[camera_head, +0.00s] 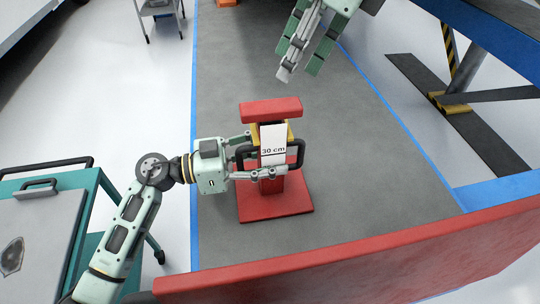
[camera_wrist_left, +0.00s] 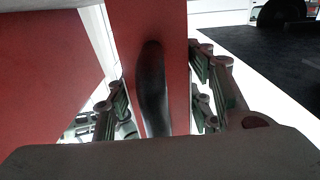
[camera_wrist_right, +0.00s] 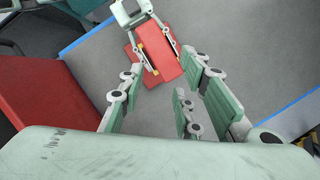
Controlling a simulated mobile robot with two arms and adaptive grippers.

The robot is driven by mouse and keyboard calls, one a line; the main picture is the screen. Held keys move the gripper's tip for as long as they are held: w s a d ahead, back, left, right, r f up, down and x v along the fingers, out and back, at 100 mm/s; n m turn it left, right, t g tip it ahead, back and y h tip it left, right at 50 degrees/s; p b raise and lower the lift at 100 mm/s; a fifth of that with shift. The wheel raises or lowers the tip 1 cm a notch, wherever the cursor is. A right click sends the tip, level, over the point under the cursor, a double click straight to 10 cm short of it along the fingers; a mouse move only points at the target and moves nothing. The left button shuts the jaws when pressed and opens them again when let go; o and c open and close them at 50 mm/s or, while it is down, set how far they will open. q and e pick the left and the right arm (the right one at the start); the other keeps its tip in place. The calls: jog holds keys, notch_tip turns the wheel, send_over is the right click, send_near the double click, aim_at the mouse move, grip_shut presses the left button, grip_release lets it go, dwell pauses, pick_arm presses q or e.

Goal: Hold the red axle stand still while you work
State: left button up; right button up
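The red axle stand (camera_head: 288,200) stands upright on the grey floor strip, with a square base, a red top bar, a white "30 cm" label, a yellow part under the top and black handles. My left gripper (camera_head: 262,158) has its fingers on either side of the stand's column and looks shut on it. In the left wrist view the red column (camera_wrist_left: 175,60) and a black handle lie between the fingers; the exact contact is hard to see. My right gripper (camera_head: 300,70) is open and empty, above and beyond the stand. In the right wrist view the stand's top (camera_wrist_right: 166,62) shows past its fingers.
A red beam (camera_head: 350,270) crosses the front. A teal cart (camera_head: 85,185) stands at the left and a small trolley (camera_head: 160,10) at the far left. Blue structure (camera_head: 500,40) with a dark floor rail is at the right. The grey strip around the stand is clear.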

aim_at(278, 104)
pick_arm(q)
grip_shut()
dwell(0.3)
pick_arm(e)
jog(key=o, duration=0.3)
jog(key=shift+w, duration=0.1)
jog(key=shift+o, duration=0.9)
jog(key=shift+w+a+r+n+h, duration=0.4)
jog(key=shift+w+n+h, duration=0.1)
jog(key=shift+n, duration=0.5)
jog(key=f+n+h, duration=0.1)
jog(key=f, duration=0.2)
jog(key=a+f+n+g, duration=0.1)
jog(key=f+n, duration=0.1)
jog(key=f, duration=0.1)
jog(key=f+n+h, duration=0.1)
jog(key=f+n, duration=0.1)
jog(key=f, duration=0.1)
jog(key=shift+w+a+f+g+h, duration=0.3)
jog(key=shift+w+a+f, duration=0.05)
jog(key=shift+w, duration=0.05)
jog(key=shift+c, duration=0.4)
grip_shut()
